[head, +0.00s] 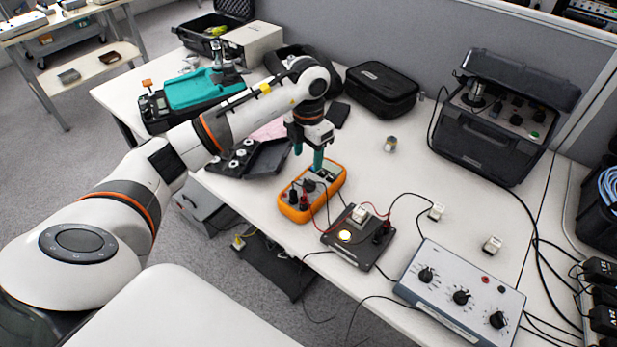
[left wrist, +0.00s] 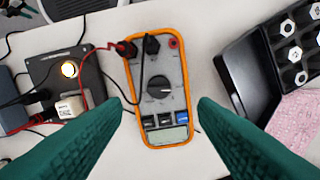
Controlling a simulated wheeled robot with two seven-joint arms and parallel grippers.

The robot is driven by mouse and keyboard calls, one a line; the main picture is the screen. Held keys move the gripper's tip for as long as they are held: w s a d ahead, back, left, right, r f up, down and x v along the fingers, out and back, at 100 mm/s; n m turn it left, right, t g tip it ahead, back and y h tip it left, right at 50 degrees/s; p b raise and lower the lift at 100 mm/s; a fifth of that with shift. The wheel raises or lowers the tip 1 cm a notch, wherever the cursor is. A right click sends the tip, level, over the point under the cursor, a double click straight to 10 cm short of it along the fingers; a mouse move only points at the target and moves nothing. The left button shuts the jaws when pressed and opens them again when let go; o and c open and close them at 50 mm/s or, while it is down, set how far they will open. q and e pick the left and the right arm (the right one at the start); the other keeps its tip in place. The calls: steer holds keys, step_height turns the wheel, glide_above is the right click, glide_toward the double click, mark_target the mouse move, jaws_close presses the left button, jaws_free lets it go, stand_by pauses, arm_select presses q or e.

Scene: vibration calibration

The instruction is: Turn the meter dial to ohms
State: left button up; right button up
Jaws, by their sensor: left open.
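The orange-edged multimeter (head: 298,207) lies on the white table in the head view. The left wrist view shows its grey face (left wrist: 136,80), a round black dial (left wrist: 160,86) in the middle, several buttons and a small display below it. Red and black leads plug into its top. The print around the dial is too small to read. My left gripper (head: 308,160) points down over the meter's far end. My right gripper is not in view.
A black board with a lit round lamp (head: 345,236) stands right of the meter, with leads between them. A grey box with several knobs (head: 440,272) is further right. A black tray (head: 262,163) lies left of the meter. A black case (head: 381,88) stands behind.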

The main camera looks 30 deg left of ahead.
mark_target(308, 182)
arm_select(q)
step_height(308, 182, down, 9)
steer(key=shift+r+p, duration=0.1)
steer(key=shift+p, duration=0.25)
steer(key=c, duration=1)
steer(key=shift+o, duration=0.2)
